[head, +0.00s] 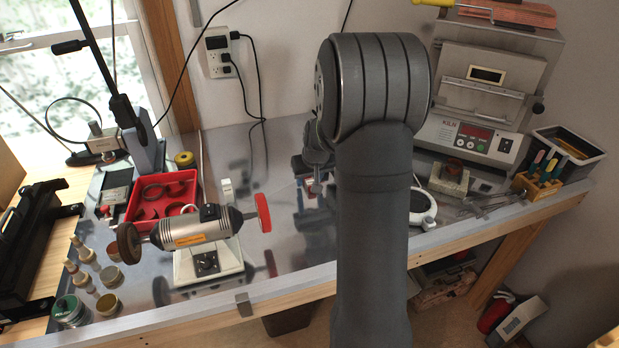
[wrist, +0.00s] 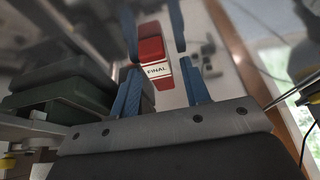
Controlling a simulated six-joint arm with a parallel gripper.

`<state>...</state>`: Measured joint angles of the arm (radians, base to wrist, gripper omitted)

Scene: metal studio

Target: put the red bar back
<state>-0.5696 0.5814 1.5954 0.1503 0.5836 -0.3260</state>
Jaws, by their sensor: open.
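The red bar (wrist: 150,48), with a white band lettered "FINAL", shows in the wrist view between the two blue fingers of my gripper (wrist: 153,20). The fingers are apart, with a gap visible on each side of the bar, so my gripper is open around it and not closed on it. I cannot tell from these views exactly what the bar rests on.
A bench grinder-like polisher (head: 195,229) and a red tray (head: 187,183) stand on the metal bench at left. A kiln (head: 490,85) and a dark bin (head: 571,150) stand at right. A dark green block (wrist: 85,92) is left of my gripper in the wrist view.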

